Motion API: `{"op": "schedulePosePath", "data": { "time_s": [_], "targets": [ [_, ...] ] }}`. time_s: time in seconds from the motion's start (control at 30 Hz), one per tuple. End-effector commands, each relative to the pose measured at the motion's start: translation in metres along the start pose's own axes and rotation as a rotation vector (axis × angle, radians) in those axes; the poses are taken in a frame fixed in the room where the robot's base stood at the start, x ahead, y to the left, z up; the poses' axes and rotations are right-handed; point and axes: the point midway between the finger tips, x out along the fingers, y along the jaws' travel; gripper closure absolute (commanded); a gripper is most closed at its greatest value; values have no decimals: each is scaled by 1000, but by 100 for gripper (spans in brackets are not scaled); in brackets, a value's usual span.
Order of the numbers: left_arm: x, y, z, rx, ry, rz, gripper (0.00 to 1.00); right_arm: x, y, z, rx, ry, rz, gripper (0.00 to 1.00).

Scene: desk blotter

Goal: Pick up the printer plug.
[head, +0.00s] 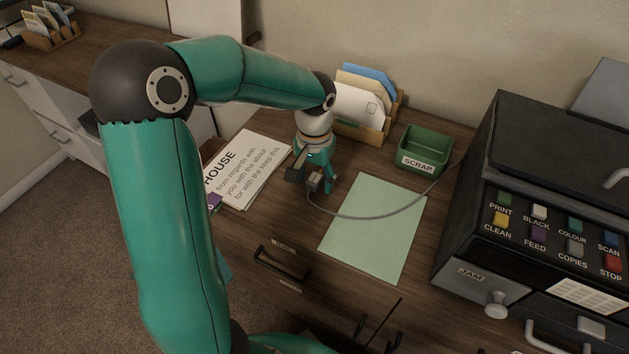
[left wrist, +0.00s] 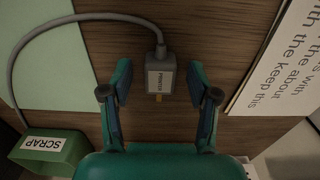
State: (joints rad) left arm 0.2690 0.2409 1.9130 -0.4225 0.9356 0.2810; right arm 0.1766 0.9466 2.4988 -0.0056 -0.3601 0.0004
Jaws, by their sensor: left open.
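The printer plug (head: 316,182) is a small grey block on the end of a grey cable, on the brown desk. In the left wrist view the plug (left wrist: 160,77) shows a printed label and a brass-coloured tip pointing toward my palm. My left gripper (head: 311,177) points down over it. In the left wrist view my left gripper (left wrist: 158,82) is open, with one finger on each side of the plug and a visible gap on both sides. My right gripper is not in view.
The cable (head: 375,216) curves across a pale green sheet (head: 372,240) toward the printer (head: 480,190). A green SCRAP box (head: 427,145) and a letter rack (head: 372,132) stand behind. Printed papers (head: 250,165) lie left of the gripper. Bare desk lies in front.

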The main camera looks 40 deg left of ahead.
Motion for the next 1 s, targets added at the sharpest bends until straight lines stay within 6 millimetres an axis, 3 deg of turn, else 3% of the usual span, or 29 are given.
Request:
{"op": "schedulePosePath", "data": {
  "time_s": [0.03, 0.37, 0.77, 1.0],
  "targets": [
    [0, 0, 0, 0, 0, 0, 45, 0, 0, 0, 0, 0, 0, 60],
    [0, 0, 0, 0, 0, 0, 100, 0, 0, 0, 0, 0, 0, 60],
    [-6, 0, 0, 0, 1, 0, 100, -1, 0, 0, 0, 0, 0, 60],
    [-30, 0, -1, 0, 4, -1, 100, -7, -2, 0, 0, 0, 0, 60]
  ]
}}
